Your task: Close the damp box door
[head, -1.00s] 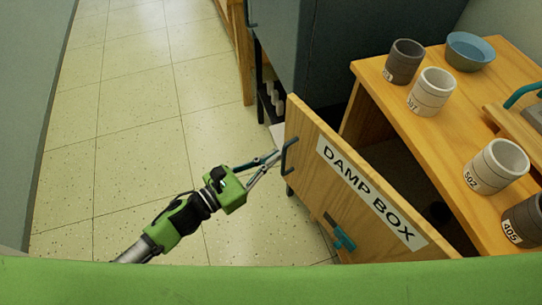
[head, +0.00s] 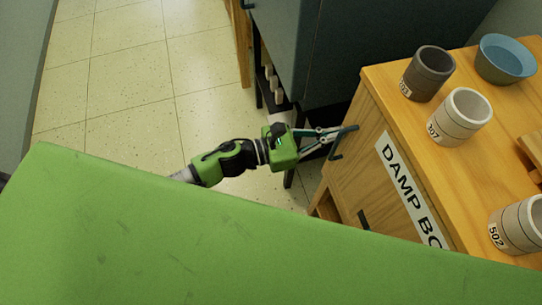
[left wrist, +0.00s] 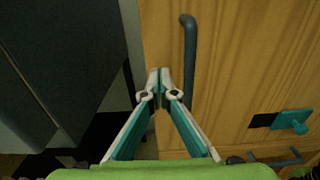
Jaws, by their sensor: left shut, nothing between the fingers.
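The damp box door (head: 372,155) is a wooden panel with a black-on-white "DAMP BOX" label (head: 408,190). It stands close against the cabinet front under the tabletop; I cannot tell if it is fully flush. Its dark bar handle (head: 338,150) shows upright in the left wrist view (left wrist: 189,55). My left gripper (head: 342,132) is shut and empty, its tips at the door beside the handle. In the left wrist view the fingertips (left wrist: 159,76) are just left of the handle, by the door's edge. A teal latch (left wrist: 292,121) is lower on the wood. My right gripper is out of view.
The cabinet top (head: 393,83) carries a dark cup (head: 428,73), a pale cup (head: 459,117), a blue bowl (head: 506,59) and another cup (head: 520,225). A dark grey cabinet (head: 345,50) stands behind. The tiled floor (head: 125,110) at left is clear.

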